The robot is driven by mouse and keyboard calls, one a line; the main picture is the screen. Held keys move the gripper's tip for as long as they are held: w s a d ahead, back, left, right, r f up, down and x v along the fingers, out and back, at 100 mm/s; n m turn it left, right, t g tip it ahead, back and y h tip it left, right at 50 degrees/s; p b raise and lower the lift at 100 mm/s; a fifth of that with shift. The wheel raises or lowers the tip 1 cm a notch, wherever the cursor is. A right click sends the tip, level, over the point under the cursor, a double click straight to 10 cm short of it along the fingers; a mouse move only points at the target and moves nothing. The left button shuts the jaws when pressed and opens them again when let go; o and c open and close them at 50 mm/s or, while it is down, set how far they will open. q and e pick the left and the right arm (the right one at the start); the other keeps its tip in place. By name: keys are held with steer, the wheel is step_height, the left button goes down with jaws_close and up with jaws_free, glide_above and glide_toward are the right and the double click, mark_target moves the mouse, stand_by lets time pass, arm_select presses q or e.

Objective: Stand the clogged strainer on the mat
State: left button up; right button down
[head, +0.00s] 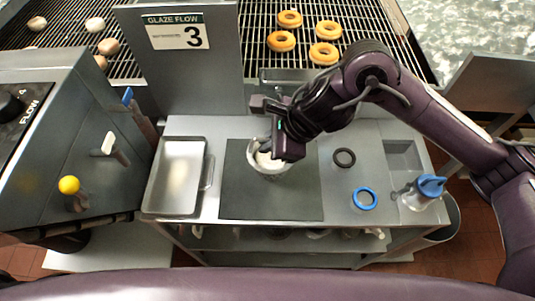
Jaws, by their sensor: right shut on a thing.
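The strainer (266,164), a round cup-like piece with whitish stuff in it, is at the upper middle of the dark grey mat (240,198). My right gripper (272,152) is shut on it at its upper side, and the fingers and wrist hide part of it. It looks roughly upright, over the mat. I cannot tell whether its base touches the mat. My left gripper is not in view.
A metal tray (174,209) stands left of the mat. A black ring (344,150), a blue ring (365,206) and a blue-topped container (430,185) are at the right. A panel marked 3 (180,70) rises behind. The mat's front is clear.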

mark_target(261, 160)
step_height(261, 160, down, 5)
steer(key=shift+f, duration=0.2)
stand_by(0.3)
steer(key=shift+f, duration=0.15)
steer(key=c, duration=1.6)
jaws_free()
steer(key=shift+o, duration=0.2)
